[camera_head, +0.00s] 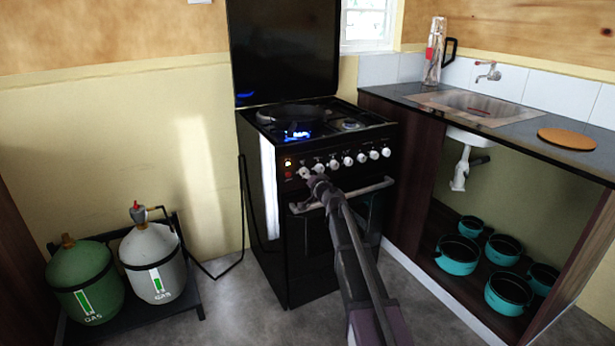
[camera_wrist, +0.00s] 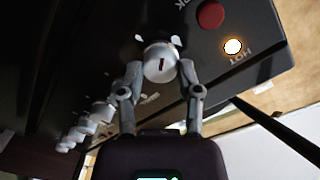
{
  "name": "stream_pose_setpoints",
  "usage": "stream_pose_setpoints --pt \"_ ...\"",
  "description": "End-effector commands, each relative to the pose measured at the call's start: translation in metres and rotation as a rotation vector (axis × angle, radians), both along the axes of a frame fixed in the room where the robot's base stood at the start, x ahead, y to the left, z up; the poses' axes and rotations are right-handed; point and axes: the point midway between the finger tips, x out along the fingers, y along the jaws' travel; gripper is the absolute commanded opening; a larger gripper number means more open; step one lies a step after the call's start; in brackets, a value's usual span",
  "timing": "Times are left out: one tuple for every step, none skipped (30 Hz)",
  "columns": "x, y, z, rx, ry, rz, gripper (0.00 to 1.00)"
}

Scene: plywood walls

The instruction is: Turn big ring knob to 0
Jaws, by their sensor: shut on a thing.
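A black stove (camera_head: 295,235) stands in the middle of the head view, with a row of white knobs along its front panel. My gripper (camera_head: 308,177) is at the left end of this row. In the wrist view my gripper (camera_wrist: 159,66) has its two fingers on either side of a white knob (camera_wrist: 160,60) and is shut on it. That knob has a short dark red line on its face. Its label is too hidden to read. A blue flame (camera_head: 297,134) burns under a dark pan (camera_head: 297,112) on the hob.
A red button (camera_wrist: 210,15) and a lit HOT lamp (camera_wrist: 233,46) are beside the held knob. Other knobs (camera_wrist: 85,125) are in line nearby. An oven handle (camera_head: 345,195) runs below the panel. Gas bottles (camera_head: 152,262) stand left; a sink counter (camera_head: 420,92) is right.

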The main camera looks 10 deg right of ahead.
Motion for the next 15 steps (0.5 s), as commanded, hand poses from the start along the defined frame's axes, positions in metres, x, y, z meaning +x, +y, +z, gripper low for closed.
stream_pose_setpoints --pt "0.0023 0.0006 0.0008 0.043 0.014 0.001 0.00" --pt "0.0023 0.0006 0.0008 0.070 0.022 0.001 0.00" --pt "0.0024 0.0007 0.0010 0.107 0.034 0.001 0.00" --pt "0.0024 0.0007 0.0010 0.133 0.043 0.001 0.00" --pt "0.0024 0.0008 0.0010 0.161 0.051 0.001 0.00" --pt "0.0024 0.0007 0.0011 0.197 0.063 0.001 0.00" --pt "0.0025 0.0008 0.0012 0.224 0.072 0.001 0.00" --pt "0.0025 0.0008 0.0012 0.252 0.081 0.002 0.00" --pt "0.0025 0.0007 0.0013 0.287 0.092 0.001 0.00" --pt "0.0025 0.0008 0.0013 0.314 0.102 0.002 0.00" --pt "0.0026 0.0008 0.0013 0.342 0.110 0.002 0.00" --pt "0.0026 0.0008 0.0014 0.377 0.122 0.002 0.00" --pt "0.0026 0.0008 0.0014 0.405 0.131 0.002 0.00" --pt "0.0027 0.0007 0.0015 0.431 0.140 0.002 0.00" --pt "0.0027 0.0007 0.0015 0.468 0.151 0.002 0.00"
